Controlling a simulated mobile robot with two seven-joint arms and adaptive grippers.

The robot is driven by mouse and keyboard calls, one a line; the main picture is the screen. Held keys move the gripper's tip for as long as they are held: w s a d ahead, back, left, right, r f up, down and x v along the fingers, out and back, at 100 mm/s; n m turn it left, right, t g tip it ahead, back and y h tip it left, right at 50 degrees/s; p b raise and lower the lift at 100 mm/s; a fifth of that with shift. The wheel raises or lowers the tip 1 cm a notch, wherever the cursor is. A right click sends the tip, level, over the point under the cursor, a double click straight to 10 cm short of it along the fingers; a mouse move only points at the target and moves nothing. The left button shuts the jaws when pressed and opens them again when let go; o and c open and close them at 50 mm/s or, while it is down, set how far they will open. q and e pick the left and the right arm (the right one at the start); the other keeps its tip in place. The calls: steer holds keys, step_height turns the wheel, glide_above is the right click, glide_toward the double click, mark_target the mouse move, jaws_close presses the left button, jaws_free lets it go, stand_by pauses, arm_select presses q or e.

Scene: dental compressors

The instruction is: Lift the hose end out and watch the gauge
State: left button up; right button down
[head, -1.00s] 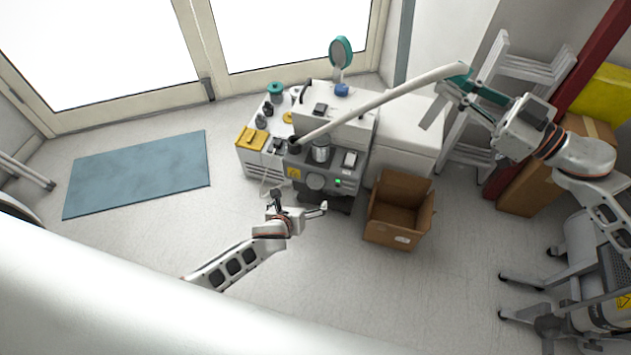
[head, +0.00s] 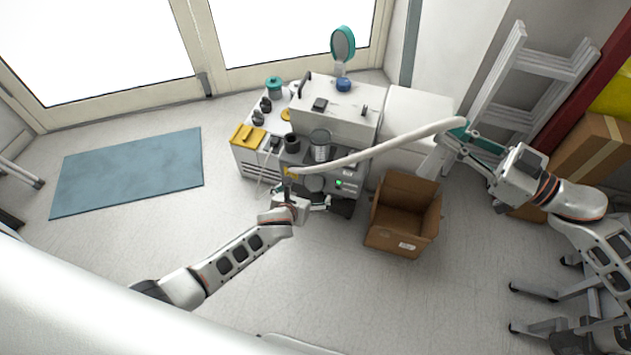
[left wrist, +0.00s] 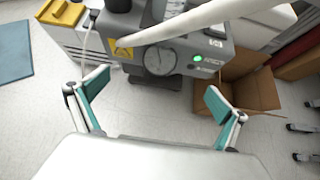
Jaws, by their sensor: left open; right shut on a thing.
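The pale hose (head: 385,152) arcs from my right gripper (head: 460,133), which is shut on its right end. Its free left end shows in front of the grey compressor unit (head: 350,172), clear of the dark round port (head: 291,141). In the left wrist view the hose (left wrist: 190,22) crosses just above the round gauge (left wrist: 159,60), whose face is visible but too small to read. A green light (left wrist: 197,58) glows beside it. My left gripper (head: 307,195) is open and empty in front of the gauge; its teal fingers (left wrist: 157,92) stand wide apart in the left wrist view.
An open cardboard box (head: 405,213) stands right of the unit. A round mirror (head: 343,45) stands behind it. A white cabinet with a yellow item (head: 247,138) is at left. A blue mat (head: 128,172) lies on the floor. A stepladder (head: 530,75) leans at right.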

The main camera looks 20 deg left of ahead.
step_height(320, 180, down, 4)
steer(key=shift+s+r+b, duration=0.15)
steer(key=shift+r+b, duration=0.1)
steer(key=shift+b, duration=0.15)
steer(key=shift+s+f+m, duration=0.1)
steer(key=shift+f+m, duration=0.2)
steer(key=shift+f, duration=0.2)
arm_select(q)
steer(key=shift+x, duration=1.05)
